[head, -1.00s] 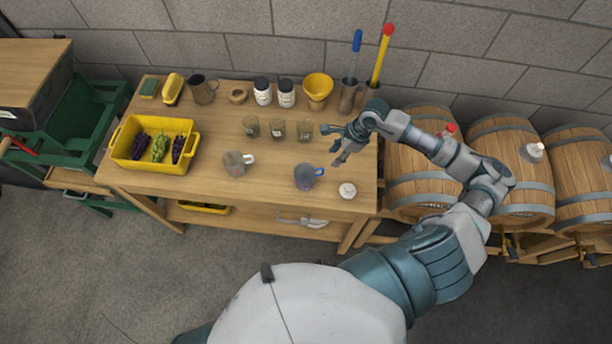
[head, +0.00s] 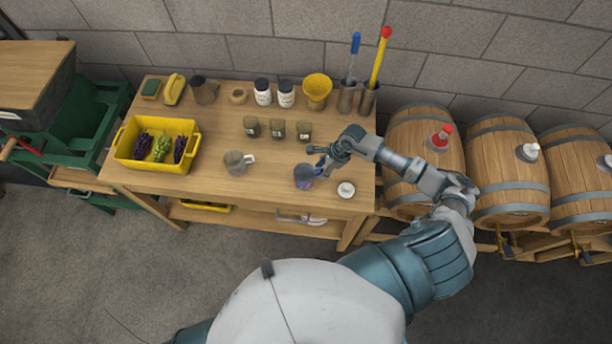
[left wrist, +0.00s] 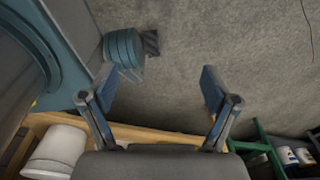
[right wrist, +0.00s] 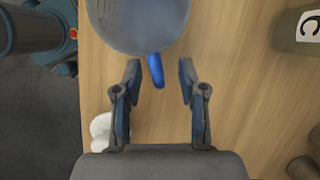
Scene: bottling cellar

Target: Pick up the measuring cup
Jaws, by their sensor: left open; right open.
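A clear cup with a blue handle (head: 303,177) stands upright near the table's front edge; a similar jug with a pale handle (head: 236,163) stands to its left. My right gripper (head: 320,162) is open at the blue-handled cup. In the right wrist view the cup's round body (right wrist: 138,22) is at the top, and its blue handle (right wrist: 157,72) points between the open fingertips (right wrist: 159,78). I cannot tell whether they touch it. My left gripper (left wrist: 158,80) is open and empty over the floor, outside the head view.
A small white round item (head: 346,190) lies right of the cup. Several small dark jars (head: 277,130) stand behind it. A yellow crate (head: 150,165) of grapes is at the left, and tall holders with a blue and a red-topped rod (head: 369,97) stand at the back right.

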